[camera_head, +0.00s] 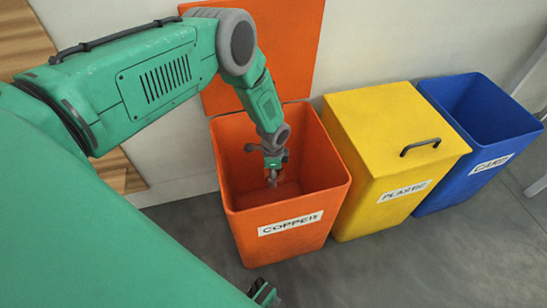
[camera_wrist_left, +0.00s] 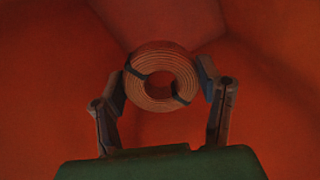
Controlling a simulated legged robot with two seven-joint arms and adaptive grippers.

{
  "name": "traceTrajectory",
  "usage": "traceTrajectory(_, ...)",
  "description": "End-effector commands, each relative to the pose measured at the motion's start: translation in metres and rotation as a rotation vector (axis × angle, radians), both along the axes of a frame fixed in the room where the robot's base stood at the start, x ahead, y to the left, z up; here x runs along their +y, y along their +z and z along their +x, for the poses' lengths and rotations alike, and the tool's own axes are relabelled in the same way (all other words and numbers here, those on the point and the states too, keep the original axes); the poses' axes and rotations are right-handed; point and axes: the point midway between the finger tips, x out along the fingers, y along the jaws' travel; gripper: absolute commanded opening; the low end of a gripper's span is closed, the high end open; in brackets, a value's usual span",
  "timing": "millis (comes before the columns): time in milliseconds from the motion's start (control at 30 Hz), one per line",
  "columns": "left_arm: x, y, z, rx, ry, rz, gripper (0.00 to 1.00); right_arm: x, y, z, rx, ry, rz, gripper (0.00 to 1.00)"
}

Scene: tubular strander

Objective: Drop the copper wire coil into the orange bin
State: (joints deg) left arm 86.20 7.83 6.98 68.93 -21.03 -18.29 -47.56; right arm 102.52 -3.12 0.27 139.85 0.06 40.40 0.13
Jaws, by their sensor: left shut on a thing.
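The open orange bin (camera_head: 290,222), labelled COPPER, stands on the floor with its lid (camera_head: 290,40) raised at the back. My left gripper (camera_head: 272,180) reaches down inside the bin opening, apart from its walls as far as I can see. In the left wrist view it (camera_wrist_left: 165,85) is shut on the copper wire coil (camera_wrist_left: 160,102), a round wound ring with two dark ties. The coil is between the two fingers, with orange bin surfaces behind it. The coil is too small to make out in the head view. A dark tip of my right gripper (camera_head: 265,293) shows at the bottom edge.
A yellow bin (camera_head: 375,185) with a closed, handled lid, labelled PLASTIC, stands just right of the orange bin. An open blue bin (camera_head: 480,150) stands beyond it. A pale wall is behind them. The grey floor in front is clear.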

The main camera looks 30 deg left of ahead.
Motion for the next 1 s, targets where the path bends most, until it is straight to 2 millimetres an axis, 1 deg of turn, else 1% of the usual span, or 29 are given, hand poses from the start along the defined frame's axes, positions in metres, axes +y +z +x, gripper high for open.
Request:
traceTrajectory(33,0.000,-0.013,0.000,0.000,0.000,0.000,0.22,0.000,-0.011,0.000,0.000,0.000,0.000,0.40)
traceTrajectory(700,0.000,-0.113,0.000,0.000,-0.001,0.000,0.22,0.000,-0.084,0.000,0.000,0.000,0.000,0.40)
traceTrajectory(833,0.000,-0.128,0.000,0.000,-0.001,0.000,0.22,0.000,-0.095,0.000,0.000,0.000,0.000,0.40)
traceTrajectory(1000,0.000,-0.139,0.000,0.000,-0.001,0.000,0.22,0.000,-0.103,0.000,0.000,0.000,0.000,0.40)
